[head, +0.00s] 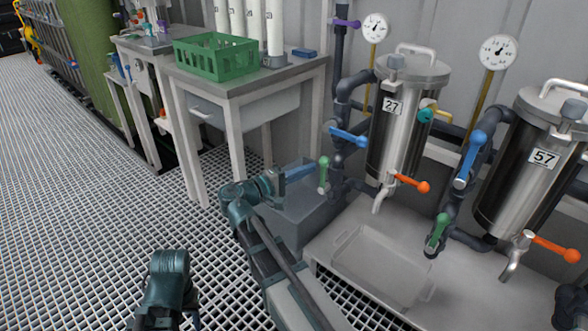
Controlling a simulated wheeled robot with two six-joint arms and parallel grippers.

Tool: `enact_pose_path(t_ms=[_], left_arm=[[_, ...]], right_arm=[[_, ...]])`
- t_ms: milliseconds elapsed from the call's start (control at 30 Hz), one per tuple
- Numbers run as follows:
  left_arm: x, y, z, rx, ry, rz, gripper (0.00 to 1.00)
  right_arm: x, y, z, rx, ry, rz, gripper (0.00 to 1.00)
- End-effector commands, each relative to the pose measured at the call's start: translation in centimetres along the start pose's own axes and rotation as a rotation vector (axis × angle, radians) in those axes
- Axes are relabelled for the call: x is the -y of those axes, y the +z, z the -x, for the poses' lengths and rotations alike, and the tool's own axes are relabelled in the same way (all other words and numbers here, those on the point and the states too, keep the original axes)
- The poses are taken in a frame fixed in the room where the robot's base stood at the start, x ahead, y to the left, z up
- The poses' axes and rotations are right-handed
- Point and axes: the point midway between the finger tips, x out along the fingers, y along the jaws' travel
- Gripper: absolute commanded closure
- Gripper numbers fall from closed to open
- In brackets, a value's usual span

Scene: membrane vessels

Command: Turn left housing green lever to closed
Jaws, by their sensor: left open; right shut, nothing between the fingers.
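The left housing, a steel vessel marked 27 (405,140), stands right of centre. Its green lever (323,175) stands about upright beside the dark pipe, left of and below the vessel. My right gripper (300,173), with blue fingers, is shut and empty. Its tips point right and appear a short way left of the green lever; I cannot tell whether they touch. My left gripper (178,320) is low at the bottom left, far from the lever. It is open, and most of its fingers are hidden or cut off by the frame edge.
A blue lever (348,133) sits above the green lever and an orange lever (411,183) to its right. Vessel 57 (525,175) stands further right with its own green lever (438,232). A table (230,86) with a green crate (214,52) stands behind left.

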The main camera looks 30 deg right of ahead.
Motion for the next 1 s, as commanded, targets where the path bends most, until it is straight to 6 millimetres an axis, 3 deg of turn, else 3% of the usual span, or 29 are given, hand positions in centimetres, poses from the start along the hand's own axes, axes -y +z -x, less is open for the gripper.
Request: enact_pose_path(t_ms=[167, 1000], left_arm=[[0.0, 0.0, 0.0, 0.000, 0.000, 0.000, 0.50], [0.1, 0.0, 0.6, 0.000, 0.000, -0.001, 0.50]], right_arm=[[0.0, 1.0, -0.2, -0.001, 0.000, 0.000, 1.00], [-0.2, 1.6, -0.4, 0.000, -0.018, -0.074, 1.00]])
